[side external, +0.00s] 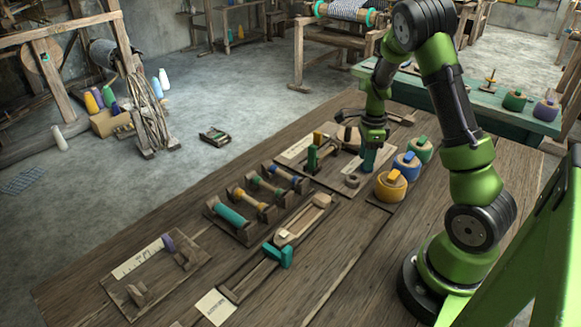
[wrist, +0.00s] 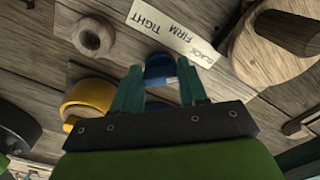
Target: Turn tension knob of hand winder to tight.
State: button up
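My gripper (wrist: 160,72) has its two teal fingers apart. In the wrist view a blue knob (wrist: 160,66) with a small white mark shows between the fingertips, close to both; contact cannot be made out. A pale label (wrist: 172,38) reading TIGHT, FIRM and SLACK lies beside it on the wood. In the side view my gripper (side external: 369,160) points down at the right part of the winder board, near a wooden ring (side external: 352,181) and a wooden disc (side external: 348,138). The fingers largely hide the knob there.
Yellow (side external: 390,186), blue (side external: 407,165) and green (side external: 421,150) topped wooden pots stand close right of my gripper. A green clamp (side external: 313,158) stands to its left. A rack of spools (side external: 262,200) and a shuttle (side external: 304,220) lie in front left.

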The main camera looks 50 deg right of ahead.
jog(key=shift+c, duration=1.2)
jog(key=shift+n, duration=0.3)
jog(key=n, duration=0.4)
jog(key=shift+s, duration=0.15)
jog(key=n, duration=0.5)
jog(key=shift+s+a, duration=0.1)
jog(key=n, duration=0.5)
jog(key=shift+s, duration=0.15)
jog(key=n, duration=0.5)
jog(key=shift+s, duration=0.1)
jog(key=shift+n, duration=0.3)
jog(key=o, duration=1.1)
jog(key=shift+c, duration=0.2)
